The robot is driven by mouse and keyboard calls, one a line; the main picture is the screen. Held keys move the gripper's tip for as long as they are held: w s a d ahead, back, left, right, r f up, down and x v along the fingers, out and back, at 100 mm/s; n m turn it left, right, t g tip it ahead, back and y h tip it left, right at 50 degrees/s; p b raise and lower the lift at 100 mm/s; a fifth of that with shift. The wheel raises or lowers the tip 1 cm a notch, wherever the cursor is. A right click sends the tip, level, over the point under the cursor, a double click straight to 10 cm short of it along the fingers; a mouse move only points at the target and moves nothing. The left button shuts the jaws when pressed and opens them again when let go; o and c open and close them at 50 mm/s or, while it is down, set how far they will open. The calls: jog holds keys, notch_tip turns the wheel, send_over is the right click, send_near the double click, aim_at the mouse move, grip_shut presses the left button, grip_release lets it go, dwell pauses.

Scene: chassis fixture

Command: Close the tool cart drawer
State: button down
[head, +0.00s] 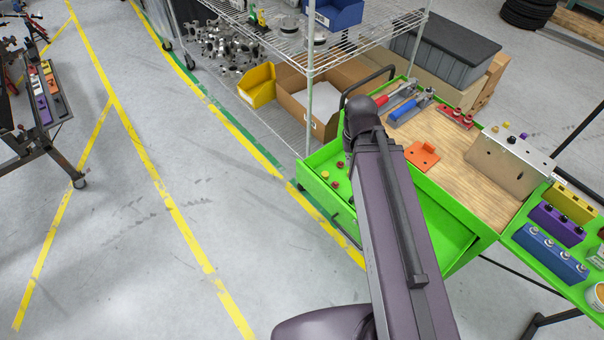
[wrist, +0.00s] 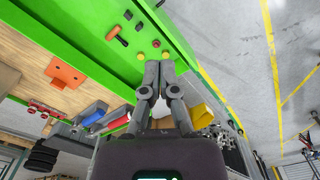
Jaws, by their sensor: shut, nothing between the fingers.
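The green tool cart (head: 436,187) has a wooden top and stands at the right of the head view. Its green drawer (head: 322,195) is pulled out on the cart's left side, with small yellow and red pieces inside. My arm crosses in front of the drawer and hides its middle part. My gripper is hidden behind my arm in the head view. In the wrist view my gripper (wrist: 160,66) is shut and empty, with its fingertips over the end of the drawer (wrist: 180,45) near the small pieces. I cannot tell whether the fingertips touch the drawer.
An orange plate (head: 422,155), a metal block (head: 508,160) and clamps lie on the cart's top. A wire shelf (head: 290,118) with a cardboard box (head: 300,101) and a yellow bin (head: 257,86) stands behind.

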aim_at(305, 174)
jog(key=w+a+f+n+t+h+b, duration=0.1)
jog(key=w+a+f+n+b, duration=0.4)
jog(key=f+b, duration=0.5)
jog(key=w+a+f+n+t+h+b, duration=0.2)
jog(key=w+a+f+n+b, duration=0.3)
jog(key=a+f+n+b, duration=0.4)
jog(key=w+a+f+n+t+h+b, duration=0.2)
jog(key=w+a+f+n+h+b, duration=0.2)
jog(key=f+n+b, duration=0.7)
jog(key=shift+w+a+b, duration=1.05)
jog(key=shift+a+b, duration=0.9)
jog(key=shift+b, duration=0.8)
jog(key=shift+d+f, duration=0.1)
jog(key=shift+f, duration=0.05)
jog(key=b+x, duration=0.2)
jog(key=x, duration=0.1)
jog(key=d+r+b+x, duration=0.1)
jog(key=b+x, duration=0.1)
jog(key=x, duration=0.2)
jog(key=w+b+x, duration=0.1)
jog(key=b+x, duration=0.2)
jog(key=x, duration=0.1)
jog(key=shift+w+d+r, duration=0.15)
jog(key=shift+w+d, duration=0.05)
jog(key=shift+d, duration=0.15)
jog(key=shift+w+d, duration=0.4)
jog(key=shift+d, duration=0.1)
